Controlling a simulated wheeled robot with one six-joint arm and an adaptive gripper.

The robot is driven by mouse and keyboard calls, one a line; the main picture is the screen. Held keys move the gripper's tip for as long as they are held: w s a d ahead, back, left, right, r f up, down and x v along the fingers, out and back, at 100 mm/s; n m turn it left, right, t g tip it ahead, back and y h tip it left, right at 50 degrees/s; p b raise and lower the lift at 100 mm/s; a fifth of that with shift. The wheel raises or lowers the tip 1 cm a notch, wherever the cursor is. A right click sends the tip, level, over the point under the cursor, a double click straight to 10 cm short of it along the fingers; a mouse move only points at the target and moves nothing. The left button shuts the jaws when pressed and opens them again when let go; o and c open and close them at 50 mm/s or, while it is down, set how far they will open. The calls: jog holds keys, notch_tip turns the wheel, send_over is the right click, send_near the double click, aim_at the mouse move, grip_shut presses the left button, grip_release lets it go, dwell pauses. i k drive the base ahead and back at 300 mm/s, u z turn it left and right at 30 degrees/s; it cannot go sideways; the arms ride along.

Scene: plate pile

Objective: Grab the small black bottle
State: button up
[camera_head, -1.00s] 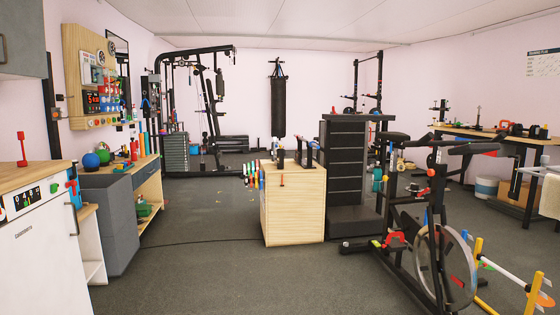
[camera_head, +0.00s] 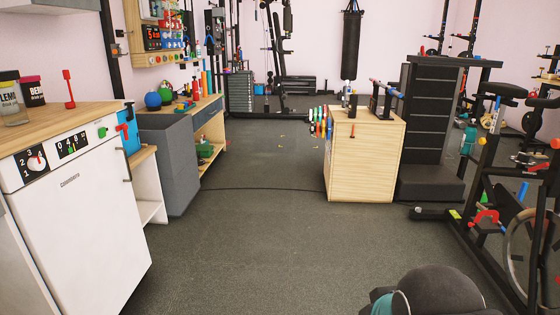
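No thing in view is clearly the small black bottle. A small dark upright object (camera_head: 353,104) stands on top of the pale wooden box (camera_head: 362,165) in the middle distance; it is too small to tell whether it is a bottle. My gripper is not in view. A dark rounded form with a teal ring shows at the bottom edge, and it may be part of my own arm; no fingers show there.
Two jars, one black-lidded (camera_head: 11,100) and one pink-lidded (camera_head: 33,92), stand on the left wooden counter (camera_head: 75,122). A grey cabinet (camera_head: 170,165) is beyond it. An exercise bike (camera_head: 495,185) is at right. The central floor (camera_head: 260,235) is clear apart from a thin cable.

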aim_at(352, 100)
jog(key=u, duration=0.35)
jog(key=i, duration=1.9)
jog(key=z, duration=0.15)
jog(key=i, duration=1.85)
jog(key=z, duration=0.45)
jog(key=i, duration=0.45)
jog(key=z, duration=0.15)
